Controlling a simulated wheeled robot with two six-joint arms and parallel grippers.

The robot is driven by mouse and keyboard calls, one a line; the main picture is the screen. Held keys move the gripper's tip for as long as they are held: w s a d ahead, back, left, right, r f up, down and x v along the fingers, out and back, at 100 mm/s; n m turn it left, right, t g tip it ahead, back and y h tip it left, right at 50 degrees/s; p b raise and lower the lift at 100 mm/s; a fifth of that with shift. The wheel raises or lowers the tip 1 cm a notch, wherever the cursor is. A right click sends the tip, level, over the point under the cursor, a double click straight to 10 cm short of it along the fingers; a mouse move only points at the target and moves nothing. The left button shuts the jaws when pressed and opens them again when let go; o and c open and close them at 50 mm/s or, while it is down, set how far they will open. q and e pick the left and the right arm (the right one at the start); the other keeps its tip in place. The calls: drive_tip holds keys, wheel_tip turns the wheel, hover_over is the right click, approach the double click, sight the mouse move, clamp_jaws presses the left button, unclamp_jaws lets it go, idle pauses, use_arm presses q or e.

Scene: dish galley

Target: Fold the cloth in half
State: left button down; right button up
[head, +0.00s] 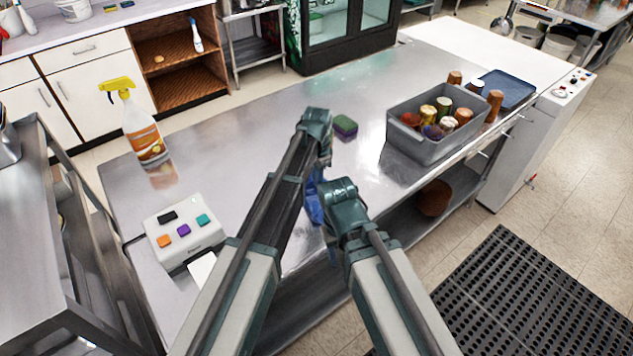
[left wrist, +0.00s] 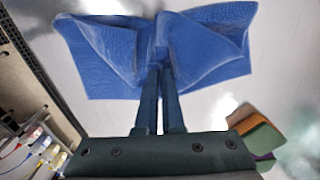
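The blue cloth (head: 313,207) lies on the steel counter near its front edge, mostly hidden by my arms in the head view. In the left wrist view the cloth (left wrist: 105,55) is creased, with raised folds gathered at its middle. My left gripper (left wrist: 159,70) has its two fingers close together, pinching the gathered cloth at its near middle. In the head view the left gripper (head: 318,130) points down over the cloth. My right gripper (head: 342,195) is just right of the cloth, by the counter's front edge; its fingers are hidden.
A green-and-purple sponge (head: 345,126) lies beyond the grippers. A grey bin (head: 410,142) of bottles and cups and a blue tray (head: 507,90) stand right. A spray bottle (head: 142,130) and a white button box (head: 184,230) stand left. The counter's middle (head: 260,120) is clear.

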use_arm(q)
unclamp_jaws()
idle(0.7)
drive_tip(key=w+d, duration=0.1)
drive_tip(key=d, duration=0.1)
drive_tip(key=w+d, duration=0.3)
drive_tip(key=d, duration=0.1)
drive_tip(key=shift+w, duration=0.15)
drive_tip(key=shift+a, duration=0.1)
drive_tip(key=shift+r+p, duration=0.3)
wheel_tip(320, 180, up, 8)
drive_tip(key=p, duration=0.8)
drive_tip(key=shift+r, duration=0.2)
